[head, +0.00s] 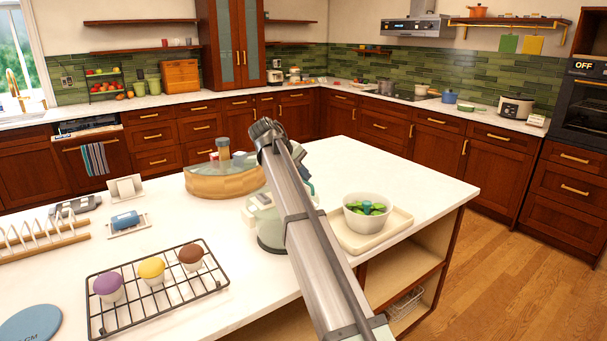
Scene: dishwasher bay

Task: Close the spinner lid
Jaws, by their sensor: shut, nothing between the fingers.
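A pale green, rounded container (270,228), which looks like the spinner, stands on the white island counter. My arm crosses in front of it and hides its right part. I cannot tell how its lid stands. My arm reaches up from the bottom of the view, and its far end is above and behind the container. A small dark and pale shape shows just right of the arm, but I cannot tell what it is. My gripper's fingers do not show; the arm may hide them.
A white bowl (358,221) with green contents stands on a cream tray (403,221) to the right. A wire rack (180,308) with several cupcake-like items is front left. The counter (425,185) is clear at far right.

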